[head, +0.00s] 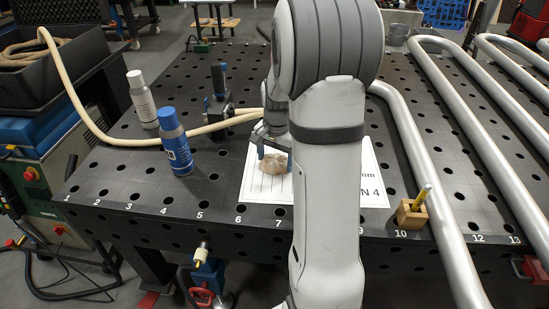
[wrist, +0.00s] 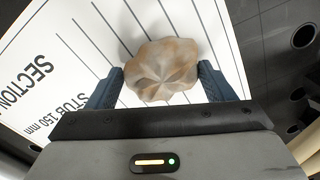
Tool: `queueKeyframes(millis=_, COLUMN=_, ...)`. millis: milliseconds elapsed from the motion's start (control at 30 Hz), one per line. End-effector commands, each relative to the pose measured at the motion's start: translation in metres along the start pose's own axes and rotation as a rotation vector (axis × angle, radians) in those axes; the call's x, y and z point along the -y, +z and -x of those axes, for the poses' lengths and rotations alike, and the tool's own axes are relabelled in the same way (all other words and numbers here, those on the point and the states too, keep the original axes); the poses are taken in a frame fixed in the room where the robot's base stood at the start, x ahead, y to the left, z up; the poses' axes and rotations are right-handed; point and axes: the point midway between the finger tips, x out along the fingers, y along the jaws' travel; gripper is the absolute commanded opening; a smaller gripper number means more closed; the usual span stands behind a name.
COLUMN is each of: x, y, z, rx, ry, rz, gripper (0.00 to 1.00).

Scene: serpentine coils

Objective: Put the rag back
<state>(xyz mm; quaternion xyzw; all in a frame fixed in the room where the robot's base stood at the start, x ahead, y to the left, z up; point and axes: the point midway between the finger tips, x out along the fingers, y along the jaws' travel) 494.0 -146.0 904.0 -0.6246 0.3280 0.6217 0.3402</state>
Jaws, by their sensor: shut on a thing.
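The rag (head: 272,177) is a crumpled, beige-brown stained cloth over the white printed sheet (head: 255,204) on the dark perforated table. It also shows in the wrist view (wrist: 163,70), bunched between the two blue fingers. My gripper (head: 274,152) is shut on the rag; in the wrist view the fingertips (wrist: 163,72) press on its left and right sides. I cannot tell whether the rag touches the sheet. My arm hides part of the sheet and table in the head view.
A blue-capped bottle (head: 176,145) and a grey-white can (head: 142,100) stand at left. A wooden block with a yellow marker (head: 412,212) stands right of the sheet. Silver coil pipes (head: 470,120) fill the right side.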

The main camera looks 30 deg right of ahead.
Motion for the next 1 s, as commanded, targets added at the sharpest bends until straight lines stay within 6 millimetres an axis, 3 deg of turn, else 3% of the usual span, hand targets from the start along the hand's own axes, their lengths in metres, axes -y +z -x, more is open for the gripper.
queueKeyframes(millis=200, x=-0.001, y=0.0, z=-0.002, rx=0.0, ry=0.0, rz=-0.001, gripper=0.54)
queueKeyframes(millis=233, x=-0.001, y=0.0, z=-0.002, rx=0.0, ry=0.0, rz=-0.002, gripper=0.76)
queueKeyframes(millis=500, x=-0.001, y=-0.001, z=-0.001, rx=0.0, ry=0.0, rz=-0.002, gripper=0.98)
queueKeyframes(millis=800, x=-0.001, y=-0.001, z=0.004, rx=-0.001, ry=-0.001, rz=-0.003, gripper=0.98)
queueKeyframes(millis=1000, x=-0.001, y=-0.002, z=0.036, rx=-0.004, ry=-0.003, rz=-0.003, gripper=0.98)
